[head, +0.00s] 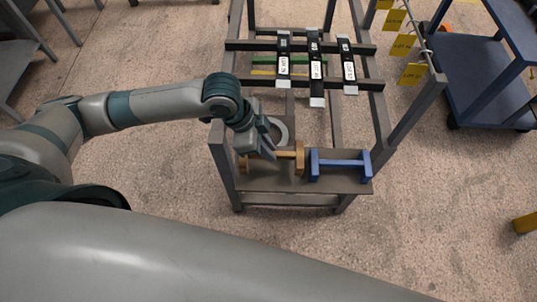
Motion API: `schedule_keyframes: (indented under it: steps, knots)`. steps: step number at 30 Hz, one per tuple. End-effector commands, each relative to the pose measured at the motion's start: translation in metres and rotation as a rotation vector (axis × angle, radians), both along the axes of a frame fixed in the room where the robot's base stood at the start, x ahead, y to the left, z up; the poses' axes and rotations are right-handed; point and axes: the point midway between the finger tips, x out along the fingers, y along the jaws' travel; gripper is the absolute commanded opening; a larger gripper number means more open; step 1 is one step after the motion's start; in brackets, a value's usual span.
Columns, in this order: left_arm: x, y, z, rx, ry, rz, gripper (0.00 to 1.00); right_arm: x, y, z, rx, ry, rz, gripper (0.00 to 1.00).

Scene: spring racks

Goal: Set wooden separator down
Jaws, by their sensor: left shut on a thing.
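The wooden separator (299,157) is a tan, H-shaped piece with a bar between two end plates. It is at the left of the rack's front shelf (345,185). My left gripper (267,153) is shut on the wooden separator, at the left part of its bar, and hides some of it. I cannot tell whether the separator touches the shelf. A blue separator (341,163) of like shape stands on the shelf just to the right. My right gripper is not in view.
Several black labelled strips (316,62) lie across the rack's rails (365,83). Yellow tags (412,74) hang at the rack's right. A blue cart (480,75) stands at the right. Speckled floor (440,200) is open at the right front.

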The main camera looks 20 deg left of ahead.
Motion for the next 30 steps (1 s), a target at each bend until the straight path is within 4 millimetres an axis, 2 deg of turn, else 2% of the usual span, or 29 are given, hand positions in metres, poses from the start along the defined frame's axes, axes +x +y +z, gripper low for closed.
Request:
schedule_keyframes:
  steps: [12,24,25,27,30]
  knots:
    - [0.000,0.000,-0.037,0.000,0.002,0.001,0.00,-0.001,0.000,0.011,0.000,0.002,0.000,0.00]
    - [0.000,0.000,-0.042,0.000,0.000,0.000,0.00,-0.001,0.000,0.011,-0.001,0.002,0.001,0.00]
    - [0.000,0.000,-0.042,0.000,0.000,0.000,0.14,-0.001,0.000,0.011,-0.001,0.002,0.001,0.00]
    - [0.000,0.000,-0.042,0.000,0.000,0.000,0.31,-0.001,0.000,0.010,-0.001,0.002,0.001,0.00]
    - [0.000,0.000,-0.042,0.000,0.000,0.000,0.31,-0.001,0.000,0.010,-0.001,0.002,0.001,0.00]
